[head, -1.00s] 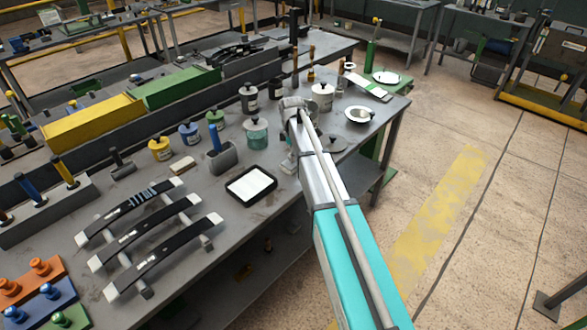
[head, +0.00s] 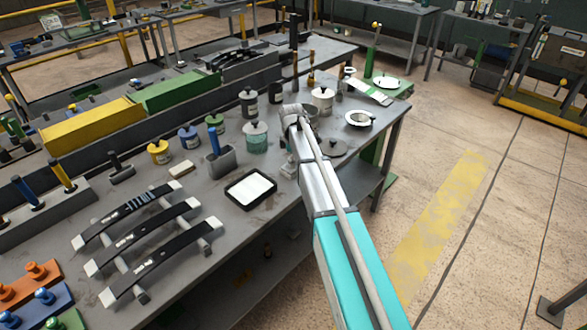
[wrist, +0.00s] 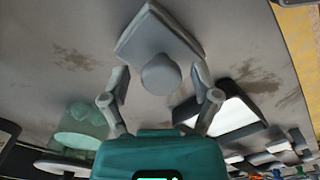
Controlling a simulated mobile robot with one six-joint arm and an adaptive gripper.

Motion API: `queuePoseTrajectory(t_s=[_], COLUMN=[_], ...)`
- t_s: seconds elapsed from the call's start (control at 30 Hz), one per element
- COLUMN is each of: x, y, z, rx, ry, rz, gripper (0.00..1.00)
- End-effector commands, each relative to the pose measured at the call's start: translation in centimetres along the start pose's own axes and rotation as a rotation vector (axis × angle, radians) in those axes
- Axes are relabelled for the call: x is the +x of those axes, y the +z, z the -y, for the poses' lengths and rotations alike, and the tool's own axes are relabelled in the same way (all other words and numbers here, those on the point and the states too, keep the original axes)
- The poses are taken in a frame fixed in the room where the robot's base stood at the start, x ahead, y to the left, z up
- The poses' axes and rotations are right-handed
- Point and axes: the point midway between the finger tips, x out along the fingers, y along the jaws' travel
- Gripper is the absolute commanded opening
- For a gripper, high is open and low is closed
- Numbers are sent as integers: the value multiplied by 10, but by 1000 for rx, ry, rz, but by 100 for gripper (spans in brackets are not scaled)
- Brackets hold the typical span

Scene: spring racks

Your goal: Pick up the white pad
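A pale grey-white square pad with a round knob (wrist: 158,42) lies on the bench top, in the upper middle of the wrist view. In the head view, a pale piece of it (head: 288,166) seems to show beside my arm. My gripper (wrist: 161,82) is open, with a finger on each side near the knob and gaps between. The fingers do not visibly touch it. In the head view my arm hides the gripper. A white sheet in a black-rimmed tray (head: 250,188) lies to the left; it also shows in the wrist view (wrist: 228,116).
A green-glass jar (head: 255,138) stands behind the pad, and a grey holder with a blue handle (head: 220,160) is behind the tray. The bench's front edge is close.

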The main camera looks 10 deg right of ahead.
Motion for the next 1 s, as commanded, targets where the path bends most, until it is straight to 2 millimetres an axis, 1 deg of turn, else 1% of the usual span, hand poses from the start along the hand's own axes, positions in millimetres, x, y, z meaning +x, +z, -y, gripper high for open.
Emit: queuePoseTrajectory(t_s=[0.03,0.17,0.2,0.27,0.3,0.37,0.77,1.0], x=[0,0,0,0,0,0,-2,-14], y=[0,0,0,0,0,0,0,1], z=[0,0,0,0,0,0,0,0], rx=[0,0,0,0,0,0,1,1], ry=[0,0,0,0,0,0,0,0], rz=[0,0,0,0,0,0,0,0], gripper=[59,35,28,17,9,0,0,0])
